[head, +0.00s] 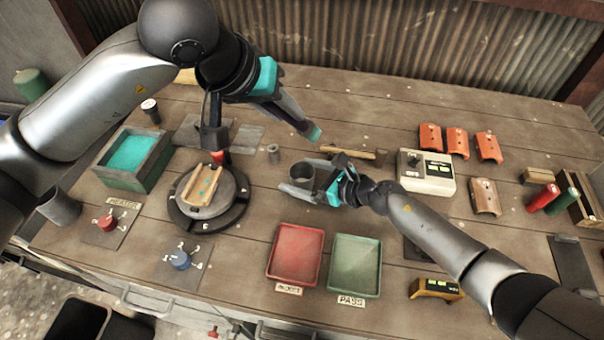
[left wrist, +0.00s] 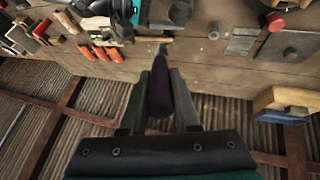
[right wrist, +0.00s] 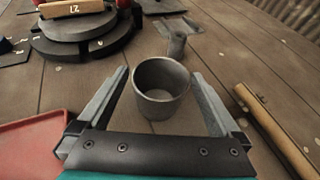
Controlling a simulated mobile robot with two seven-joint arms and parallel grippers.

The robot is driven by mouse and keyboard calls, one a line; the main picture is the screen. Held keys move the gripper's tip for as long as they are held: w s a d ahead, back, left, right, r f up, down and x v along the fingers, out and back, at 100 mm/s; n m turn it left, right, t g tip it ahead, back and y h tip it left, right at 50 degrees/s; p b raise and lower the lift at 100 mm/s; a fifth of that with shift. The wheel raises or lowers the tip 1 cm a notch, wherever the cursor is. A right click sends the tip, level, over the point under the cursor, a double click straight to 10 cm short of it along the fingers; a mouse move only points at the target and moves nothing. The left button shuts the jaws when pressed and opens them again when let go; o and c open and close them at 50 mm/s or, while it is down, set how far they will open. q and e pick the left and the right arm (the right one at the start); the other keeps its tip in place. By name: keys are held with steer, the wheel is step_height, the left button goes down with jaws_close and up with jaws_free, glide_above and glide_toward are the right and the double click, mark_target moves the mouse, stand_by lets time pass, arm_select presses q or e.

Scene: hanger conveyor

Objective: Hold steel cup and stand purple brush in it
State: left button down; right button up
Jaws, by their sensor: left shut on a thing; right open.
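The steel cup (head: 302,177) stands upright on the wooden bench. In the right wrist view the cup (right wrist: 161,90) sits between the spread fingers of my right gripper (right wrist: 160,74), with gaps on both sides; it looks empty. My right gripper also shows in the head view (head: 308,180).
A small metal cylinder (head: 273,153) and a wooden stick (head: 348,153) lie near the cup. A round turntable (head: 235,205) stands left; red (head: 296,254) and green (head: 355,265) trays are in front. A white control box (head: 427,172) is right.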

steer(key=c, duration=1.4)
arm_select(q)
steer(key=shift+w+d+f+g+y, duration=0.15)
steer(key=shift+w+g+y, duration=0.35)
steer(key=shift+w+g, duration=0.3)
steer(key=shift+w+d+f+g+y, duration=0.15)
steer(key=shift+w+g+y, duration=0.35)
steer(key=shift+w+g, duration=0.3)
steer(key=shift+w+d+f+g+y, duration=0.15)
steer(key=shift+w+g+y, duration=0.35)
steer(key=shift+w+g, duration=0.25)
